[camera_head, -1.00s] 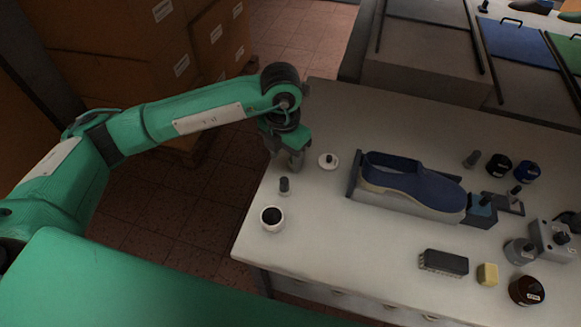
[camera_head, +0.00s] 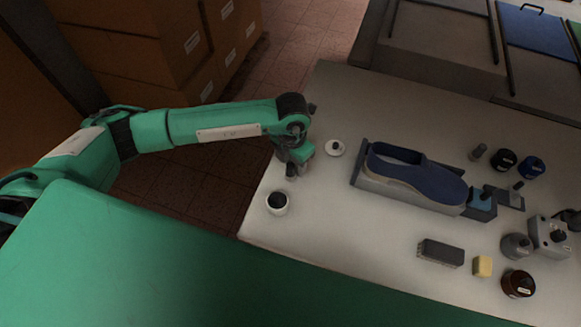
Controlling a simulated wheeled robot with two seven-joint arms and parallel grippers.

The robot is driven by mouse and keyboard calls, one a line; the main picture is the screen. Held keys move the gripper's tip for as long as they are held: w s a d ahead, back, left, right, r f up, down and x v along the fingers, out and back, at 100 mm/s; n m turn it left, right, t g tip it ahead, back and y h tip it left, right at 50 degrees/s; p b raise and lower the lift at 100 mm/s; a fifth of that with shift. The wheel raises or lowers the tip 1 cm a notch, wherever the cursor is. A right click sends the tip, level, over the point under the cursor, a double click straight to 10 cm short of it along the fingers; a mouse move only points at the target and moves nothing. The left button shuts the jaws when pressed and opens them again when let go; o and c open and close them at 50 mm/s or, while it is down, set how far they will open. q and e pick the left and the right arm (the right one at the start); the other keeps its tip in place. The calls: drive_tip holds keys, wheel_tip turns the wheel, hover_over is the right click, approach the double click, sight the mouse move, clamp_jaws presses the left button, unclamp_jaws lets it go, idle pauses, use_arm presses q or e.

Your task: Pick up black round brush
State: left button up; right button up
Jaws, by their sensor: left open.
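A small dark upright cylinder (camera_head: 291,171), which looks like the black round brush, stands near the table's left edge, just behind a white cup with a dark inside (camera_head: 277,203). My left gripper (camera_head: 294,165) is open, points down and is right at this cylinder, covering its upper part. I cannot tell whether the fingers are around it or just above it. A white disc with a dark knob (camera_head: 335,148) lies to the right of the gripper. My right gripper is not in view.
A blue shoe (camera_head: 415,178) rests on a grey holder at the middle of the white table (camera_head: 340,225). A dark rectangular brush (camera_head: 441,253), a yellow block (camera_head: 482,266) and several jars stand to the right. Stacked cardboard boxes (camera_head: 150,50) are at the back left.

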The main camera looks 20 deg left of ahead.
sight(291, 164)
use_arm(q)
drive_tip(key=shift+s+f+p, duration=0.2)
drive_tip(key=shift+f+p, duration=0.2)
drive_tip(key=shift+f, duration=1.2)
drive_tip(key=c, duration=1.1)
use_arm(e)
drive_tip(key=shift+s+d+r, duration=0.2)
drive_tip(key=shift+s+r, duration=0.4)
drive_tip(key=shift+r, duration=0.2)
